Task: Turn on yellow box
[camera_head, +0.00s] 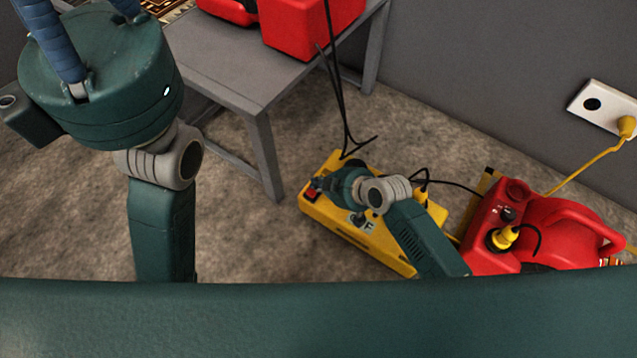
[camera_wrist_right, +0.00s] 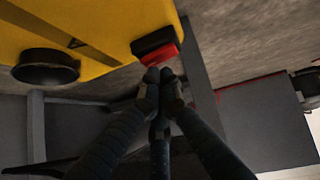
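The yellow box (camera_head: 340,222) lies on the carpet right of the table leg in the head view. A red switch (camera_head: 311,195) in a black frame sits at its left end. The right wrist view shows the yellow box (camera_wrist_right: 90,22) and the red switch (camera_wrist_right: 165,52) up close. My right gripper (camera_wrist_right: 160,74) has its fingertips together, at or very near the switch; I cannot tell whether they touch. In the head view, my right gripper (camera_head: 322,184) is over the box's left end. My left gripper (camera_head: 62,45) is at upper left, its fingertips out of frame.
A grey table (camera_head: 235,75) holds red objects, including a red box (camera_head: 310,25). A red machine (camera_head: 545,225) stands right of the yellow box. A yellow plug (camera_head: 627,127) is in the wall socket (camera_head: 600,104). Black cables hang near the yellow box. Carpet is bare at left.

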